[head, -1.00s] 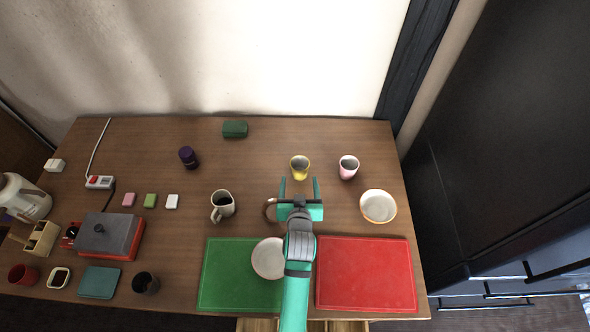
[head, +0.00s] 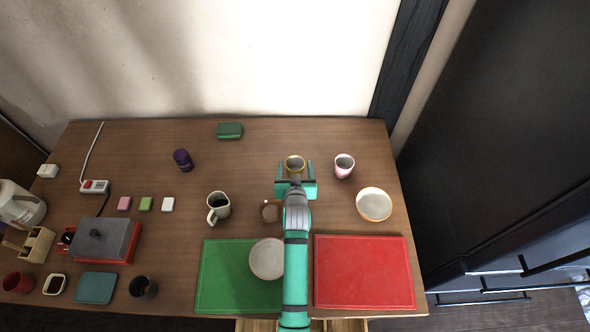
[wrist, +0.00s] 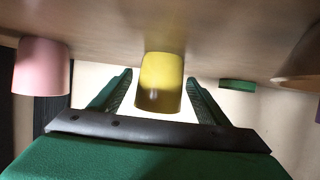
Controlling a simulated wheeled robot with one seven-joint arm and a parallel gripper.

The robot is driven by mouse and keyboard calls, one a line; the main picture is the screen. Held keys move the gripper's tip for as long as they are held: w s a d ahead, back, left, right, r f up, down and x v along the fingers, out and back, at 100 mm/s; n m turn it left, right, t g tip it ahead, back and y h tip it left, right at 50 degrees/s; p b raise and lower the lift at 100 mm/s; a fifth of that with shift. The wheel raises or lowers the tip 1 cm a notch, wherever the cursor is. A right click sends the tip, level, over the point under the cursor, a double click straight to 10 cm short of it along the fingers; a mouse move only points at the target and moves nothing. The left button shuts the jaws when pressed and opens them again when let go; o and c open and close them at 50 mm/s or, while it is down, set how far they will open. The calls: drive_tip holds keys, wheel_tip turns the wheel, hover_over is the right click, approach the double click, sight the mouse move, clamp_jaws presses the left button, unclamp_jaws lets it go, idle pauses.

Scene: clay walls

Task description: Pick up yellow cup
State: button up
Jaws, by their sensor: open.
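The yellow cup (head: 295,161) stands near the back of the table, partly hidden by my gripper in the head view. In the wrist view the yellow cup (wrist: 160,82) appears centred between my two open fingers. My gripper (head: 295,170) is open, with a finger on each side of the cup. In the wrist view my gripper (wrist: 158,88) shows a gap between each finger and the cup, so it holds nothing.
A pink cup (head: 344,166) stands just right of the yellow one. A white bowl (head: 374,204) lies to its front right, and a brown object (head: 271,211) is by my arm. A red mat (head: 363,272) and a green mat (head: 222,278) lie in front. The table behind the cup is clear.

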drive_tip(key=c, duration=1.1)
drive_tip(key=shift+r, duration=0.1)
